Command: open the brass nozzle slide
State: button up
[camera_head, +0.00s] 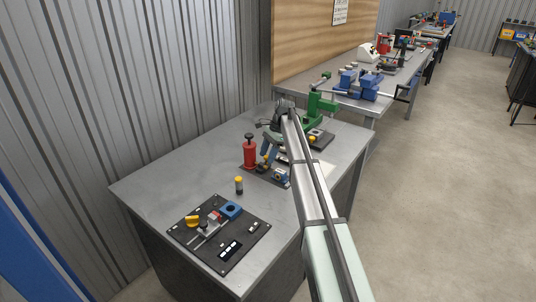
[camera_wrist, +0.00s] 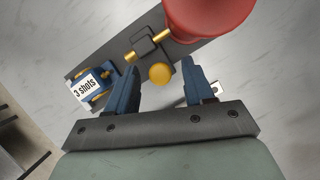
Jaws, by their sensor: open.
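In the wrist view a brass rod (camera_wrist: 134,57) passes through a dark block (camera_wrist: 144,42) beside a large red cylinder (camera_wrist: 208,14). A round brass knob (camera_wrist: 160,74) sits just below the block; I cannot tell which brass part is the slide. My gripper (camera_wrist: 158,64) is open, with one blue finger either side of the knob in the picture and nothing visibly held. I cannot tell its height above the knob. In the head view my gripper (camera_head: 267,153) is beside the red pump (camera_head: 249,153), and my arm hides part of the fixture.
A blue unit labelled "3 shots" (camera_wrist: 91,88) stands left of the fingers on the same dark plate (camera_wrist: 104,64). A yellow-topped cylinder (camera_head: 239,185) and a dark board of controls (camera_head: 231,257) are nearer on the table. A green press (camera_head: 318,105) stands behind.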

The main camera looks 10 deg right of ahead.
grip_shut()
dwell(0.3)
jog(key=shift+s+d, duration=0.1)
jog(key=shift+s, duration=0.05)
grip_release()
dwell(0.4)
jog(key=v, duration=1.3)
jog(key=shift+d+r, duration=0.25)
jog(key=shift+r, duration=0.1)
